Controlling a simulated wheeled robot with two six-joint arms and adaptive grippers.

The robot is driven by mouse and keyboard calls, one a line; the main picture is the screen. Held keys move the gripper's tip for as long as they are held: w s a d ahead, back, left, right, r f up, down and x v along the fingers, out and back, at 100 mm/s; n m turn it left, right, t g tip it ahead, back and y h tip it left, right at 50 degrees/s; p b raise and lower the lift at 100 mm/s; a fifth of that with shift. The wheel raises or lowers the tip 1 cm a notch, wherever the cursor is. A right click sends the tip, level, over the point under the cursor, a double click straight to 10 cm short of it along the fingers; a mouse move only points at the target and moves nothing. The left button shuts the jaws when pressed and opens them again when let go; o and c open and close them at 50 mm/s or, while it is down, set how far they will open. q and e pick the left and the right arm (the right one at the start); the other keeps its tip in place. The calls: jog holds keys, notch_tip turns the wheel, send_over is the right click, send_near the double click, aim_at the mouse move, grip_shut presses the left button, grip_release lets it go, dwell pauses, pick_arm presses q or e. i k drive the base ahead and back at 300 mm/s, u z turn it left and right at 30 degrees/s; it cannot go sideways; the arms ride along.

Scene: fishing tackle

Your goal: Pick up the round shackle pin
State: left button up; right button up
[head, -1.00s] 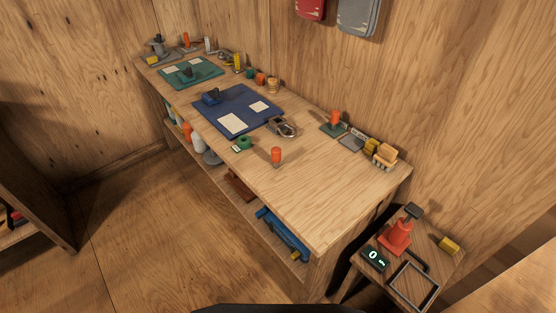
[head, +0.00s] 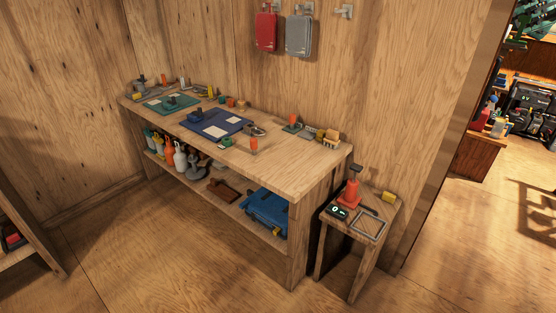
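I cannot make out the round shackle pin for certain at this distance. A grey metal piece that looks like a shackle (head: 256,130) lies on the wooden workbench (head: 290,165), at the right edge of the blue mat (head: 214,124). A small upright piece with an orange top (head: 254,145) stands in front of it. A small green piece (head: 226,142) lies to its left. Neither of my grippers is in view.
A teal mat (head: 170,105) lies at the bench's far end. Bottles and a blue case (head: 266,208) fill the lower shelf. A small side table (head: 338,224) holds a red device (head: 351,193) and a display. The floor in front is clear, and an opening shows at right.

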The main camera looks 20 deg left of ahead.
aim_at(253, 141)
jog(key=u, duration=0.6)
jog(key=i, duration=0.55)
jog(key=u, duration=0.7)
jog(key=i, duration=0.95)
jog(key=z, duration=0.2)
